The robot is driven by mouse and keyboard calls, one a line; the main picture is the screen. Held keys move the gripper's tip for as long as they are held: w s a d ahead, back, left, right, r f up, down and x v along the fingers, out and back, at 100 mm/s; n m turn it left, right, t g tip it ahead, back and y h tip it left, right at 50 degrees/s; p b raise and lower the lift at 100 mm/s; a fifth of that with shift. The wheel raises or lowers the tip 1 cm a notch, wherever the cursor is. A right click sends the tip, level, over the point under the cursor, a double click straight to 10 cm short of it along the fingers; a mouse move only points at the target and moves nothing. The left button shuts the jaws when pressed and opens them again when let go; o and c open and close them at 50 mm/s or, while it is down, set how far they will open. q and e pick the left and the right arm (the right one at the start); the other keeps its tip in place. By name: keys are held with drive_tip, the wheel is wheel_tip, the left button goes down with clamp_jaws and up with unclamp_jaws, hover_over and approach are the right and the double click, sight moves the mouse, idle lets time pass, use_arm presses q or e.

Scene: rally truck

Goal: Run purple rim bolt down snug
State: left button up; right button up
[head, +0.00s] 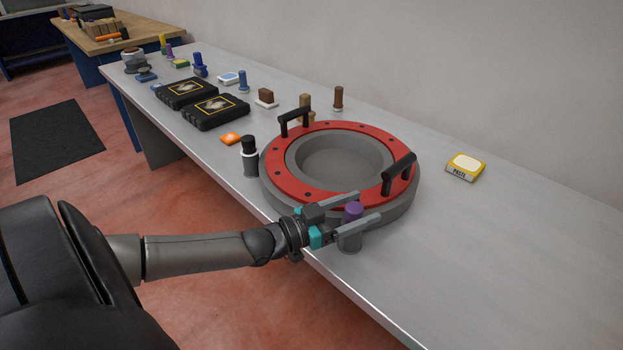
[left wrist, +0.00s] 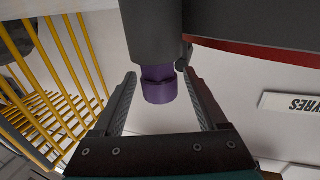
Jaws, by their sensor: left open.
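The purple rim bolt (head: 353,210) stands upright at a grey cylindrical post (head: 349,240) at the near side of the wheel. My left gripper (head: 368,205) is open, with one finger on each side of the bolt. In the left wrist view, the purple bolt head (left wrist: 158,90) is between the open fingers with a visible gap on both sides, below the grey post (left wrist: 155,30). The red rim ring (head: 290,187) lies on the grey wheel (head: 402,212), beside the fingers. My right gripper is not in view.
Two black handles (head: 398,172) (head: 293,119) rise from the ring. A yellow paste box (head: 466,167) is at right.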

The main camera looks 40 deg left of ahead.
use_arm(q)
drive_tip(key=p+v, duration=0.1)
drive_tip(key=v, duration=0.5)
drive_tip(key=shift+s+p, duration=0.2)
drive_tip(key=shift+p, duration=0.2)
drive_tip(key=p, duration=0.2)
approach(346, 213)
drive_tip(key=shift+s, duration=0.1)
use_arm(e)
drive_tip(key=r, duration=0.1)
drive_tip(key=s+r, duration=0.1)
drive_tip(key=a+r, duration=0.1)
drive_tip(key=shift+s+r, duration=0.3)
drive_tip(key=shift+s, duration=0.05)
